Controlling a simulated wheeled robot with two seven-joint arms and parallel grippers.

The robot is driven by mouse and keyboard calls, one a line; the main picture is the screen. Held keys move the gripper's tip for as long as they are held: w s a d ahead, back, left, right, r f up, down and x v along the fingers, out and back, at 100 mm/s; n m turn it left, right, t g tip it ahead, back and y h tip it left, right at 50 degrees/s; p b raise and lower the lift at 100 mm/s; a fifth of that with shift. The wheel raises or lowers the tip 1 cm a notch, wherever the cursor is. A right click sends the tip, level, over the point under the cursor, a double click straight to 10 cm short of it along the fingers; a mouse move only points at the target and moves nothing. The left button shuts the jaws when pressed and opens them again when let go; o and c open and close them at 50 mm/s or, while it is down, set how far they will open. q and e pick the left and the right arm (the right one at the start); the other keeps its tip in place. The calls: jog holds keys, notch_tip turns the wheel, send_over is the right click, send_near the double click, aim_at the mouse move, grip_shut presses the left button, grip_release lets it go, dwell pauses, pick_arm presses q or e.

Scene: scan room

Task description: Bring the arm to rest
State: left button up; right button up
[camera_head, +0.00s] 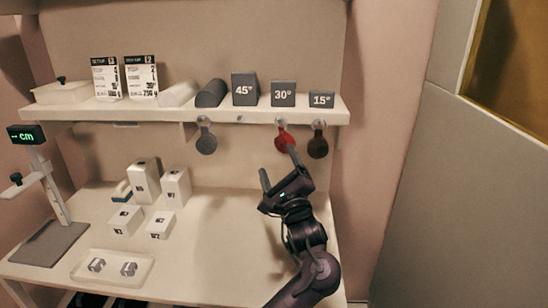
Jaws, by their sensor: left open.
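My left gripper (278,164) is open, its two fingers pointing up and toward the back of the workbench. Nothing shows between the fingers. My right gripper is not in view.
The shelf (330,115) carries wedge blocks marked 45° (245,90), 30° (283,94) and 15° (321,99). Grey (206,143) and dark (318,145) tags hang below. White boxes (145,182), a tray (112,268) and a cm gauge (48,180) stand left.

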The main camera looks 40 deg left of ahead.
pick_arm(q)
jog(key=shift+v, duration=1.85)
jog(key=shift+f, duration=0.1)
